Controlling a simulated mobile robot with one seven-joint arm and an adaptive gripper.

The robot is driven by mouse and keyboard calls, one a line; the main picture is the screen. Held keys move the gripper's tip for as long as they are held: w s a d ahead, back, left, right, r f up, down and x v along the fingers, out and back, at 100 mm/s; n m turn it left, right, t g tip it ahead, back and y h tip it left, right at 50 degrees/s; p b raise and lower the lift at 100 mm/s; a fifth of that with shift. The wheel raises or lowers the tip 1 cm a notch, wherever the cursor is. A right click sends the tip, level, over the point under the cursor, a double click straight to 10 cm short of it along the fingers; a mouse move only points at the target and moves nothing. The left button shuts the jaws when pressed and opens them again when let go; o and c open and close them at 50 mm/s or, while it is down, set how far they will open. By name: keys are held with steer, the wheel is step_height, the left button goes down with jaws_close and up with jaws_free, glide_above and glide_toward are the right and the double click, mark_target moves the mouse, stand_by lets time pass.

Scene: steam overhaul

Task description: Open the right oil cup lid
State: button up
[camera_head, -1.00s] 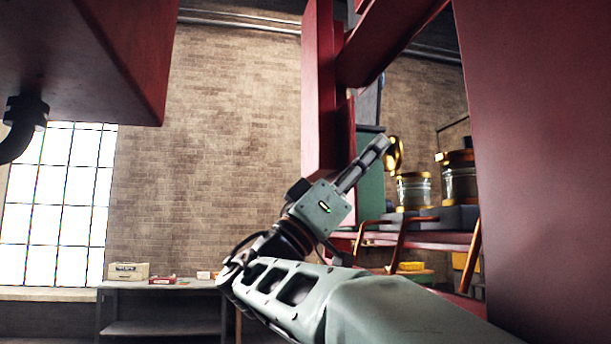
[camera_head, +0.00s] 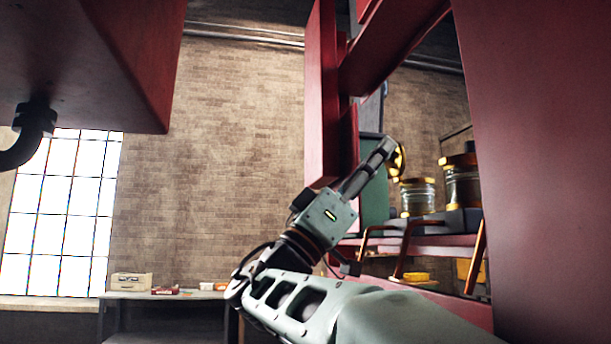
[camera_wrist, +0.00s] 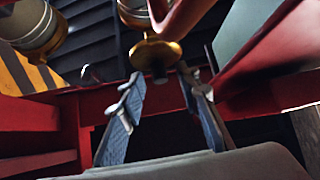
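Two glass oil cups with brass fittings stand on a ledge in the head view, the smaller one (camera_head: 418,197) nearer my gripper and the larger one (camera_head: 461,185) to its right. A round brass lid (camera_head: 398,161) stands tipped up beside the smaller cup, at the end of my gripper (camera_head: 388,147). In the wrist view my gripper (camera_wrist: 160,85) is open. The brass lid (camera_wrist: 155,50) lies just past its fingertips, its knob between them with gaps showing. I cannot tell which cup the task calls right.
Red beams (camera_head: 329,100) and a large red panel (camera_head: 535,150) frame the opening around my arm. Copper pipes (camera_head: 403,248) run below the cups. A striped yellow-black plate (camera_wrist: 22,75) shows in the wrist view. A grey bench (camera_head: 160,296) stands by the far wall.

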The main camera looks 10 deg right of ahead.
steer(key=v, duration=1.2)
